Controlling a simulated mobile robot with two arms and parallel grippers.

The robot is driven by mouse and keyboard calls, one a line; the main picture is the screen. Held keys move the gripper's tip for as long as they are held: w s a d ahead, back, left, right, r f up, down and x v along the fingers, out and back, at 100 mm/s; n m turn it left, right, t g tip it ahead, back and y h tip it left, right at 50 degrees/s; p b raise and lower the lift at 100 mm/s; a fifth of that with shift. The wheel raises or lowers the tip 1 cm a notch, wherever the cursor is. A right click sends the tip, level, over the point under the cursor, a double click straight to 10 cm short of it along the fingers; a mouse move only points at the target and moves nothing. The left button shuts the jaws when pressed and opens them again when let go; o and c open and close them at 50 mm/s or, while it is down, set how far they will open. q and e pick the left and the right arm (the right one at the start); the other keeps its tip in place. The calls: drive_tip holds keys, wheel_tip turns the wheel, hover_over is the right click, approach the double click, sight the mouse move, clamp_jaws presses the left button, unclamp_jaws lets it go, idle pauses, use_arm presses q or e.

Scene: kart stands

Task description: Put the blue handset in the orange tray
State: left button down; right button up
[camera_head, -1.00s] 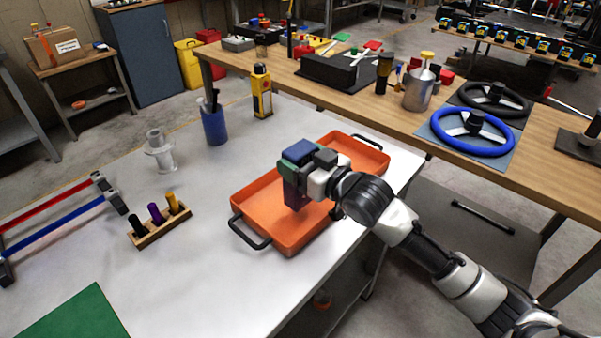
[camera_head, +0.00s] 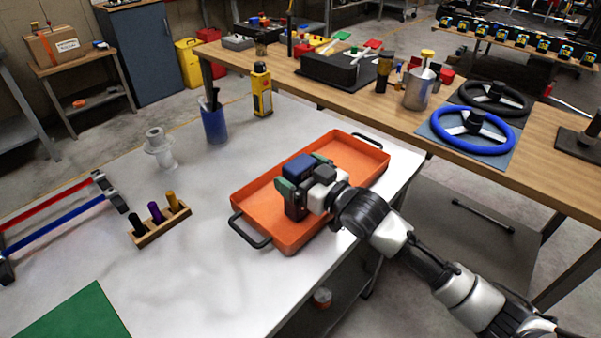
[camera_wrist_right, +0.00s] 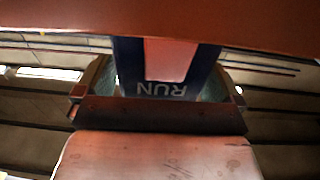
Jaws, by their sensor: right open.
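The blue handset (camera_head: 299,166) is at the orange tray (camera_head: 262,196), over its middle. In the right wrist view the handset (camera_wrist_right: 128,66) shows a pale reddish panel and the upside-down letters RUN. My right gripper (camera_head: 302,175) is low over the tray, its green-padded fingers apart on either side of the handset. I cannot tell whether either finger touches it. The gripper hides the handset's lower part, so its contact with the tray floor is not clear. My left gripper is not in view.
A wooden rack (camera_head: 162,226) with several coloured pegs stands left of the tray. A blue cup (camera_head: 214,125) and a yellow-black handheld unit (camera_head: 262,95) stand behind. A grey spool (camera_head: 159,148) is farther left. The white tabletop between is clear.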

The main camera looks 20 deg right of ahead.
drive_tip(key=b+v, duration=0.1)
drive_tip(key=v, duration=1.1)
drive_tip(key=shift+r, duration=0.1)
